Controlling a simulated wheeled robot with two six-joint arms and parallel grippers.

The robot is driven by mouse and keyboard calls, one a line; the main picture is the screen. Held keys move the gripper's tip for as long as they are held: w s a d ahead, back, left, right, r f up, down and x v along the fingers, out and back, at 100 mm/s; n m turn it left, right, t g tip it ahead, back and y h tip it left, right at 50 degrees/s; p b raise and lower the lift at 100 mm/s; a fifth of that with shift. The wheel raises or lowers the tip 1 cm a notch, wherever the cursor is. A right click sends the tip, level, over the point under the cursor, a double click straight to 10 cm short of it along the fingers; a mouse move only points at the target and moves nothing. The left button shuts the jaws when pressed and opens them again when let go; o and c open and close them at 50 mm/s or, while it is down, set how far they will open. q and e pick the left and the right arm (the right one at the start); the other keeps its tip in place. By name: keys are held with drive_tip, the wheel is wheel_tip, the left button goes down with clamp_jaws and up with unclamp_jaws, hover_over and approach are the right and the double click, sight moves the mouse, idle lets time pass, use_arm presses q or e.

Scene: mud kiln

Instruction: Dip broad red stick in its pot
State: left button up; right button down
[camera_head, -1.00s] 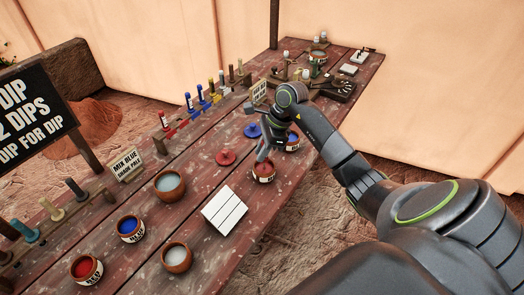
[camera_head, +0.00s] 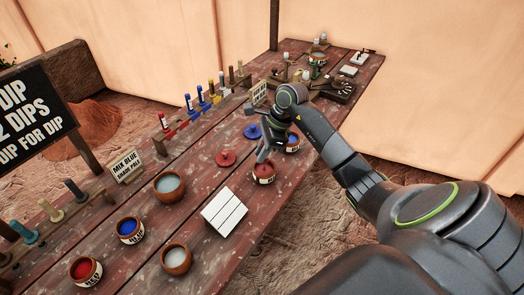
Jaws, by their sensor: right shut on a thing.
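A small labelled pot of red paint (camera_head: 263,174) stands open near the table's right edge, with a red lid (camera_head: 225,158) lying to its left. My right gripper (camera_head: 262,157) is directly over this pot, pointing down, its fingertips at the pot's mouth. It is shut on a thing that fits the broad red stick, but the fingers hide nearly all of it. I cannot tell how deep its tip sits in the paint. A second red pot (camera_head: 86,270) stands at the near left. My left gripper is out of view.
A blue pot (camera_head: 292,142) and blue lid (camera_head: 252,132) are close to my right gripper. A white slatted tile (camera_head: 225,211) lies in front. Bowls of pale liquid (camera_head: 176,259) and another blue pot (camera_head: 130,229) stand nearer. A stick rack (camera_head: 200,106) runs along the far edge.

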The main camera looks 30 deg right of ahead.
drive_tip(key=shift+r+p, duration=1.35)
drive_tip(key=shift+r, duration=2.15)
